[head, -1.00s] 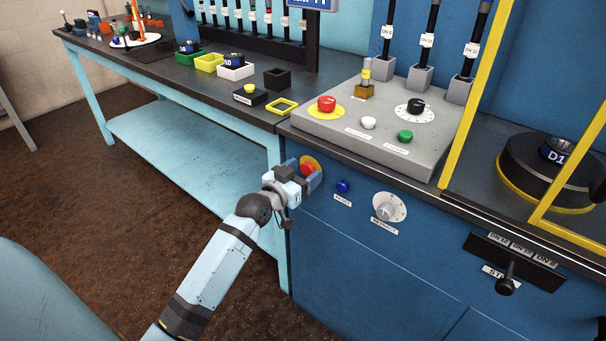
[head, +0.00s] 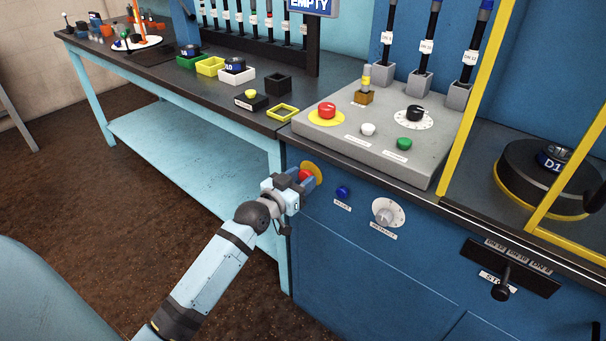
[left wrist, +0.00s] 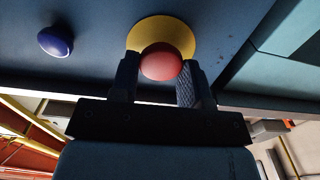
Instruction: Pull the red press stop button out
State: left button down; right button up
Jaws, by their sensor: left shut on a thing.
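The red press stop button (head: 306,175) sits on a yellow round plate (head: 317,170) on the blue cabinet front, at its left end. My left gripper (head: 302,181) is at the button and shut on it. In the left wrist view the red button (left wrist: 161,62) lies between the two fingers (left wrist: 160,80), with the yellow plate (left wrist: 166,34) behind it. The fingers hide the button's sides. My right gripper does not show.
A blue reset button (head: 342,192) and a white dial (head: 387,212) are to the right on the cabinet front. Another red button (head: 327,110) is on the grey console (head: 370,140) above. A black lever (head: 503,290) sticks out farther right.

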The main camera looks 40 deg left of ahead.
pick_arm(q)
jog(key=c, duration=0.6)
grip_release()
jog(key=shift+s, duration=0.15)
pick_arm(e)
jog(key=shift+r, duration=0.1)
pick_arm(q)
jog(key=shift+s, duration=0.2)
jog(key=shift+s+a+p, duration=0.2)
jog(key=shift+s+p, duration=0.2)
jog(key=shift+s, duration=1.85)
jog(key=shift+s+a+p, duration=0.15)
jog(key=shift+s+p, duration=0.2)
jog(key=shift+s, duration=1.85)
jog(key=shift+s+a+p, duration=0.2)
jog(key=shift+s+p, duration=0.2)
jog(key=shift+s, duration=1.85)
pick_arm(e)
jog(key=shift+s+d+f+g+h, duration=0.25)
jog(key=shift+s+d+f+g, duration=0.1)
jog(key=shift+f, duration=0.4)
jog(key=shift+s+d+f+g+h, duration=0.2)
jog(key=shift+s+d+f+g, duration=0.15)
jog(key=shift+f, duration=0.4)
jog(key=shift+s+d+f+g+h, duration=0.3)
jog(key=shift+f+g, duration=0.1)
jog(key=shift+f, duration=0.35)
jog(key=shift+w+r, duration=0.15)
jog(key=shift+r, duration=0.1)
